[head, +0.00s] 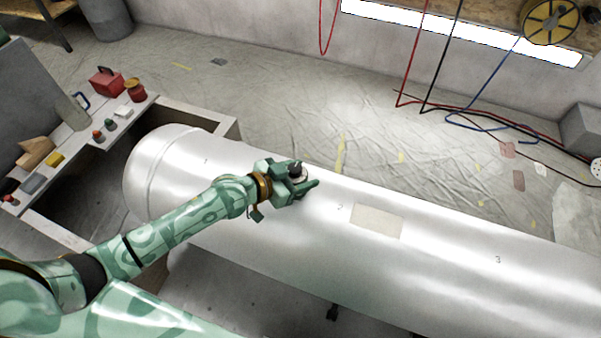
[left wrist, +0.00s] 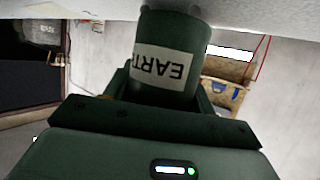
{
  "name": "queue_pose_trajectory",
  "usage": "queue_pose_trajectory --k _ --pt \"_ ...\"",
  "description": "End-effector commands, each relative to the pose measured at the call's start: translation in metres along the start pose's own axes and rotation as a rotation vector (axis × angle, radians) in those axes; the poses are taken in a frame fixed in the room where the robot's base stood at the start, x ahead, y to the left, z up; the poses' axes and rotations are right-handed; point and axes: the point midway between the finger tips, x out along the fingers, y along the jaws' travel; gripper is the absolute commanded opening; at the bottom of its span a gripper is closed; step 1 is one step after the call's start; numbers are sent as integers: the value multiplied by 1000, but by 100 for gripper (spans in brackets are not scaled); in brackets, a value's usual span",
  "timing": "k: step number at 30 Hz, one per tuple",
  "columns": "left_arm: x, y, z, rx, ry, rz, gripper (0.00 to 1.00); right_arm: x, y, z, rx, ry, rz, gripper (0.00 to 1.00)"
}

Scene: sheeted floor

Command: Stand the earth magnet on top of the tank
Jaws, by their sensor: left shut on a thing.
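The tank (head: 430,245) is a large silver cylinder lying across the head view, with small numbers and a pale patch (head: 377,220) on its upper side. My left gripper (head: 304,177) is over the top of the tank, left of the patch, and shut on the earth magnet. In the left wrist view the earth magnet (left wrist: 172,45) is a dark green cylinder with a white label whose letters look upside down. Its far end meets the pale tank surface (left wrist: 60,8) along the top of that view; I cannot tell whether they touch. The fingers partly hide the magnet in the head view.
A low bench (head: 75,128) at the left holds a red box (head: 106,83), a red can (head: 135,90) and several small items. Red, black and blue hoses (head: 470,122) hang and lie at the back right.

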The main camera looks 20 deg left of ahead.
Motion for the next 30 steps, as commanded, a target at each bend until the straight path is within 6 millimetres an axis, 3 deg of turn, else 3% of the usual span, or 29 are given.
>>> queue_pose_trajectory --k 1,2,3,4,14,30 --pt "1 0 2 0 1 0 23 2 0 1 0 -2 -1 36" --pt "1 0 2 0 -1 0 63 1 0 0 0 -1 -1 36" --pt "1 0 2 0 0 0 75 1 0 0 0 -1 -1 36" --pt "0 0 1 0 0 0 77 1 0 0 0 -1 -1 36" --pt "-2 0 -5 0 1 0 77 -4 0 -1 -1 4 1 36" --pt "-110 0 -4 1 -1 1 77 -34 6 -11 -2 34 14 36"
